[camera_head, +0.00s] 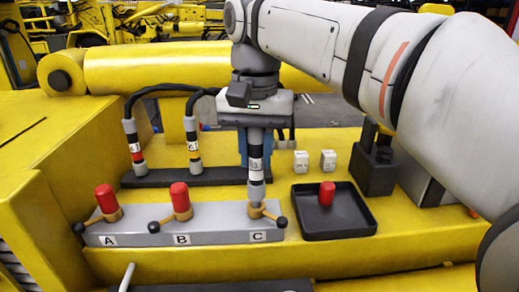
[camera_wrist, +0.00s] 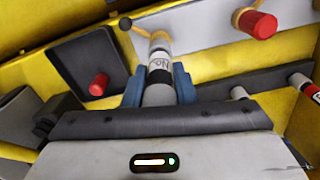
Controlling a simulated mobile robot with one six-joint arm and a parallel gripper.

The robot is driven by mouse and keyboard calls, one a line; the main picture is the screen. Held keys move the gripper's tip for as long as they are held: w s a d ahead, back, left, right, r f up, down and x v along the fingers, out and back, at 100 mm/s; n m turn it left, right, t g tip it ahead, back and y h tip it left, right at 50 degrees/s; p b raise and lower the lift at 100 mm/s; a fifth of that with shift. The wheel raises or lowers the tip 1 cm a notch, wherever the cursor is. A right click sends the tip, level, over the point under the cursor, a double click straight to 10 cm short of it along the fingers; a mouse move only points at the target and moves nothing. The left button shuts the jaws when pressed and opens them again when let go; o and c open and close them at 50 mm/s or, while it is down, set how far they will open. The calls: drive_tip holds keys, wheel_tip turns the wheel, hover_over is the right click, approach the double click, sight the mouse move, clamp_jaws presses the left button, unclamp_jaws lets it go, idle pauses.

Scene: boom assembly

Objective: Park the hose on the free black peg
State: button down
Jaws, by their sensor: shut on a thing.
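My gripper (camera_head: 256,158) points down, its blue fingers shut on a grey hose end (camera_head: 256,172) with white and black bands. In the wrist view my gripper (camera_wrist: 160,88) has the hose end (camera_wrist: 160,60) between its fingers. The hose end is upright, its tip at the brass fitting of port C (camera_head: 266,210); whether it is seated there I cannot tell. A black block (camera_head: 376,172) with an upright black post stands at the right; I cannot tell if the post is the free peg. It also shows in the wrist view (camera_wrist: 62,112).
Red caps (camera_head: 105,198) (camera_head: 180,197) stand on ports A and B. A black tray (camera_head: 345,224) holds another red cap (camera_head: 327,193). Two other hose ends (camera_head: 136,147) (camera_head: 193,145) stand on a dark bar (camera_head: 180,180) behind. Two white blocks (camera_head: 301,160) (camera_head: 328,159) lie behind the tray.

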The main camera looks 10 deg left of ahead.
sight(255, 135)
drive_tip(key=shift+r+p, duration=0.8)
drive_tip(key=shift+r, duration=0.8)
